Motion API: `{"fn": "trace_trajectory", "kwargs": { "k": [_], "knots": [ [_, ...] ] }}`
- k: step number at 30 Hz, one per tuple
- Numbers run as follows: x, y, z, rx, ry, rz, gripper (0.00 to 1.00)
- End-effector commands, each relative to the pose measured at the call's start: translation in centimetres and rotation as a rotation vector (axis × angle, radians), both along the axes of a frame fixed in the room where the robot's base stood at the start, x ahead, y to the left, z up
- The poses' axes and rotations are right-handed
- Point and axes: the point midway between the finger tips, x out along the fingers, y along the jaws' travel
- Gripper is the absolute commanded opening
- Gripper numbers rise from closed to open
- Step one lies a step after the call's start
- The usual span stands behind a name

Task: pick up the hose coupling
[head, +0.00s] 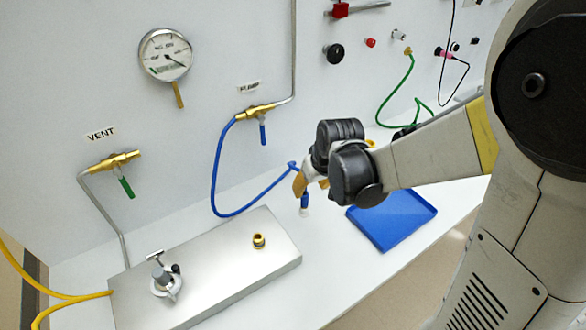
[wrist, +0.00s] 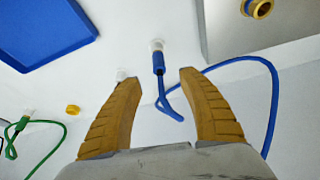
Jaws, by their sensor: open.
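The hose coupling (wrist: 157,46) is the blue and pale end of the blue hose. In the wrist view it lies just ahead of the gap between my fingers. In the head view the coupling (head: 304,203) sits on the white bench, just below my gripper (head: 302,186). In the wrist view my gripper (wrist: 160,78) is open and empty, with its two yellow fingers apart. A loop of the hose shows between the fingers. The arm and gripper hide part of the hose in the head view.
A metal box (head: 210,275) with a brass fitting (head: 259,241) and a clamp-like part (head: 165,280) stands to the left. A blue tray (head: 395,218) lies to the right. Behind is a wall with a gauge (head: 165,54) and valves. A yellow ring (wrist: 73,109) lies on the bench.

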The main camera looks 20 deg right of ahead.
Motion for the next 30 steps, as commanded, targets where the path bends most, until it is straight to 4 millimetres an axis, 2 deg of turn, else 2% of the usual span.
{"fn": "trace_trajectory", "kwargs": {
  "k": [1, 6, 14, 21, 24, 29, 30],
  "knots": [
    [0.4, 0.1, -1.1, 0.0, 0.0, 0.001, 0.48],
    [1.4, 0.2, -3.8, 0.0, 0.0, 0.001, 0.48],
    [2.1, 0.2, -5.4, -0.001, 0.0, 0.0, 0.48],
    [3.6, 0.2, -8.9, 0.0, 0.0, 0.001, 0.48],
    [3.9, 0.2, -9.4, -0.001, 0.0, 0.001, 0.48],
    [3.9, 0.3, -9.3, -0.001, 0.0, 0.0, 0.48],
    [3.9, 0.3, -9.3, -0.001, 0.0, 0.0, 0.44]
  ]
}}
